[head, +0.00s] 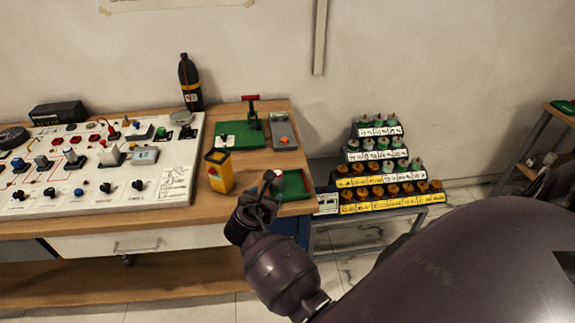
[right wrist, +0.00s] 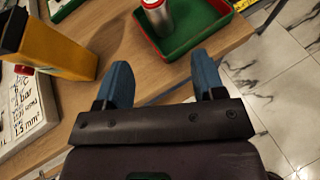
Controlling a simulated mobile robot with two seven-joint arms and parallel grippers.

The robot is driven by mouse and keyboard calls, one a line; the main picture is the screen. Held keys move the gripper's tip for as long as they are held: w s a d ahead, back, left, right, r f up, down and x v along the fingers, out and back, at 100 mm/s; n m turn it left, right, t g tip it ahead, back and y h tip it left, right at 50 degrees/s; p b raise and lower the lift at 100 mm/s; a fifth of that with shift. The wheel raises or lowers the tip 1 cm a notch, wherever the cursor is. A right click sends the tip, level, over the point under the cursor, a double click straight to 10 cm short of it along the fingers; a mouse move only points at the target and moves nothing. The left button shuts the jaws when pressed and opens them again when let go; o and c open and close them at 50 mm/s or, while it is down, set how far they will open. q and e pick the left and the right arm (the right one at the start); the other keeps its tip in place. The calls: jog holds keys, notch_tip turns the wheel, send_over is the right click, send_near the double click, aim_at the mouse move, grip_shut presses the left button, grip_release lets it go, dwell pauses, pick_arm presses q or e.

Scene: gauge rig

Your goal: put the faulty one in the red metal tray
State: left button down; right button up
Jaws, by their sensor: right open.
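The red metal tray (head: 305,196), with a red rim and green floor, sits at the right front corner of the bench. It also shows at the top of the right wrist view (right wrist: 170,55). A silver cylinder with a red and white end (right wrist: 160,14) overlaps the tray's left side there; I cannot tell whether it stands in the tray or is held above it by nothing visible. My right gripper (head: 262,192) is at the bench's front edge, just left of the tray. In the wrist view its blue fingers (right wrist: 162,78) are apart with nothing between them. No faulty mark is readable.
A yellow box with a black top (head: 219,170) stands left of the gripper. A control panel (head: 90,165) fills the bench's left. A green board with a red-handled device (head: 236,135) lies behind. A stepped rack of several small units (head: 385,170) stands right of the bench.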

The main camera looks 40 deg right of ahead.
jog(key=s+a+f+m+t+y, duration=0.1)
jog(key=s+f+m+y, duration=0.3)
jog(key=s+m, duration=0.7)
jog(key=s+a+f+m+t+y, duration=0.2)
jog(key=s+f+m+y, duration=0.3)
jog(key=s+m, duration=0.7)
jog(key=shift+s+a+f+y, duration=0.25)
jog(key=shift+a+y, duration=0.2)
jog(key=shift+y, duration=0.25)
pick_arm(q)
jog(key=w+f+b, duration=0.1)
jog(key=b, duration=0.2)
jog(key=shift+w+d+t, duration=0.1)
jog(key=shift+w+t, duration=0.05)
jog(key=shift+t, duration=0.15)
pick_arm(e)
jog(key=shift+w+f+t, duration=0.3)
jog(key=shift+w+f, duration=0.25)
jog(key=shift+f, duration=0.1)
pick_arm(q)
jog(key=shift+f, duration=0.15)
